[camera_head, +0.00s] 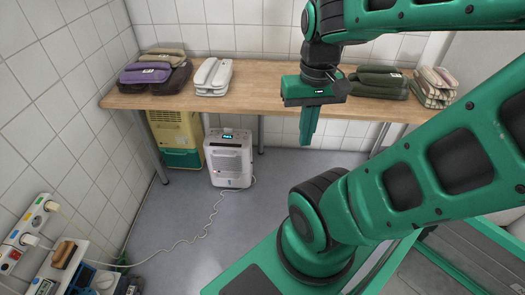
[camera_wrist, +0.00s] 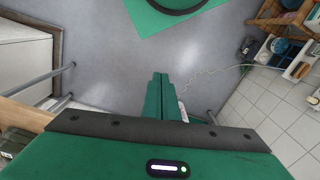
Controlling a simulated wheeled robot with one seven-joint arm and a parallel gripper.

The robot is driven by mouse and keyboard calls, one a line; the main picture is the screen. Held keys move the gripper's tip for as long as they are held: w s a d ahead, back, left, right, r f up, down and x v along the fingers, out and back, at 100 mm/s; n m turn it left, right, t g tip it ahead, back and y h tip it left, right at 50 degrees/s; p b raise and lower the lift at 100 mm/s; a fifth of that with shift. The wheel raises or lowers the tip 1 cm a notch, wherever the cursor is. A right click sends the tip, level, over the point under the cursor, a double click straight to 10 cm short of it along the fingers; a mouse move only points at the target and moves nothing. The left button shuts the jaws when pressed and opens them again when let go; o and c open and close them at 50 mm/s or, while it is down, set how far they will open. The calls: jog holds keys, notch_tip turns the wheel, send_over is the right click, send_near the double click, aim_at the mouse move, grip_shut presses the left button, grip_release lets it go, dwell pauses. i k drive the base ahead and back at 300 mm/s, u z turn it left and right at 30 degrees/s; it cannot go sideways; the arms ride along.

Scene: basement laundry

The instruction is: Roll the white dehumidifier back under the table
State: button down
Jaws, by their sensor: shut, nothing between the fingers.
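The white dehumidifier (camera_head: 230,160) stands upright on the grey floor in the head view, at the front edge of the wooden table (camera_head: 240,101). A small display glows on its top. Its pale cord runs from its lower right across the floor to the left. My gripper (camera_head: 308,143) is right of the dehumidifier and apart from it, pointing down with its green fingers shut and empty. In the wrist view the shut fingers (camera_wrist: 160,80) point over the floor. A small white part, perhaps the dehumidifier, shows beside them, mostly hidden.
A yellow and green unit (camera_head: 176,138) stands under the table, left of the dehumidifier. Folded textiles (camera_head: 155,72) and a white bundle (camera_head: 213,76) lie on the tabletop. A power strip (camera_head: 25,232) is on the left wall. Thin table legs stand on both sides. The floor in front is mostly clear.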

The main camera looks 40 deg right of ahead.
aim_at(225, 153)
jog(key=z, duration=1.7)
jog(key=k, duration=0.8)
jog(key=u, duration=1.35)
jog(key=i, duration=1)
